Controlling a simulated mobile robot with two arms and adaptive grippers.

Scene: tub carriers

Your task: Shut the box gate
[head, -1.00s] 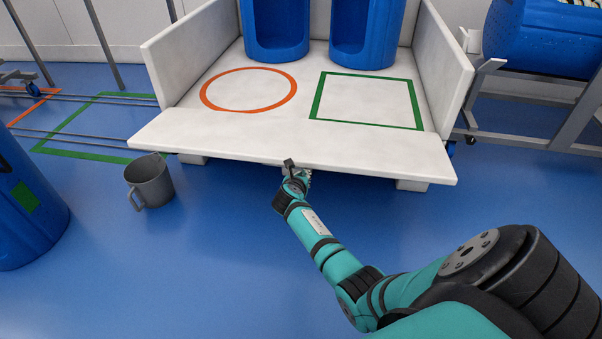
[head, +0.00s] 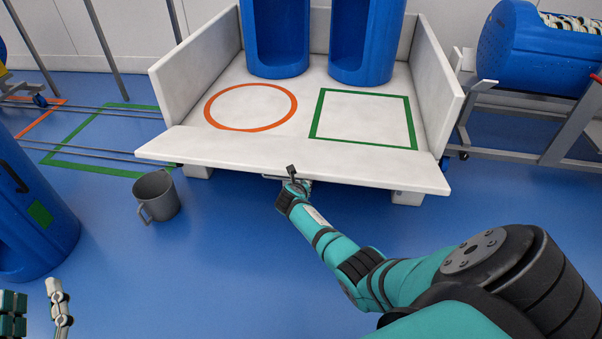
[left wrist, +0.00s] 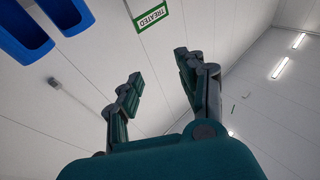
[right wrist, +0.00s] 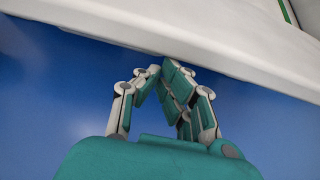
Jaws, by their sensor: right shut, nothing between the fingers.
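The box gate (head: 300,156) is the white front panel of the white box. It hangs outward, lowered, with a slight upward tilt. My right gripper (head: 297,184) is at the middle of the gate's outer edge, low against its underside. In the right wrist view its fingertips (right wrist: 166,74) meet with nothing between them, close under the panel's edge (right wrist: 190,60); contact is hard to tell. My left gripper (head: 38,306) is at the lower left corner of the head view, far from the gate. The left wrist view shows its fingers (left wrist: 160,88) apart and empty.
Two blue tubs (head: 277,40) stand at the back of the box floor, behind an orange circle and a green square. A grey mug (head: 157,195) stands on the blue floor left of the gate. A blue tub (head: 35,215) stands farther left. A metal rack (head: 550,120) is at right.

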